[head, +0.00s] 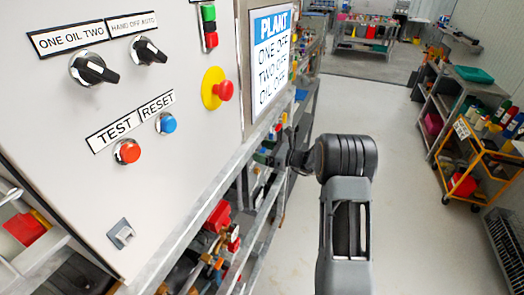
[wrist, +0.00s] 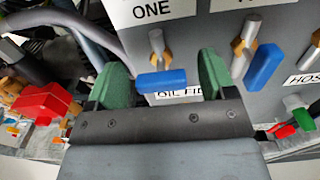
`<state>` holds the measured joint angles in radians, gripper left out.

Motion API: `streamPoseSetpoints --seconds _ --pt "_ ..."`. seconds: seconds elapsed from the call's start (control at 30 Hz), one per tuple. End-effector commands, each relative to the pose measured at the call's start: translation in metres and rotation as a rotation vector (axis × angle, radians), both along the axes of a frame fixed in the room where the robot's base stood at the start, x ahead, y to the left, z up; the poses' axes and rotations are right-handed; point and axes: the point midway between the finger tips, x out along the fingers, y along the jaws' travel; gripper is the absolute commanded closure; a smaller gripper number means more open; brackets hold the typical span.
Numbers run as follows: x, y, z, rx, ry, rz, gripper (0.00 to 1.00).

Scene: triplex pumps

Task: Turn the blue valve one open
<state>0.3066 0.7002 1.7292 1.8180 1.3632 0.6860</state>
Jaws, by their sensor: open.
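Valve one is under the label "ONE" (wrist: 152,10) in the wrist view. Its blue handle (wrist: 162,82) lies crosswise below a brass body and a steel stem. My gripper (wrist: 164,64) is open, with one green-padded finger on each side of the blue handle. I see gaps on both sides and cannot tell whether anything touches. In the head view my gripper (head: 272,150) is at the side of the rack, partly hidden by my own arm, and valve one cannot be made out there.
A second blue-handled valve (wrist: 263,67) is close to the right finger. A red valve (wrist: 48,100) and hoses sit at left. Green and red handles (wrist: 300,115) are at lower right. A control panel (head: 130,130) stands left of my arm.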

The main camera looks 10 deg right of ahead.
Motion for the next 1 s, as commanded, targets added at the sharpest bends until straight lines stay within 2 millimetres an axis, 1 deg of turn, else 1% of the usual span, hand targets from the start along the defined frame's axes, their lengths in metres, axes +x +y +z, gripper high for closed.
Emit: streamPoseSetpoints --seconds 0.1,0.4,0.9,1.0 --pt "0.0022 0.0036 -0.0001 0.0 0.0 0.0 0.23" --pt "0.0028 0.004 -0.0002 0.0 0.0 0.0 0.24" --pt "0.0026 0.0039 -0.0002 0.0 0.0 0.0 0.72" --pt "0.0026 0.0039 -0.0005 -0.001 -0.002 0.0 0.73"
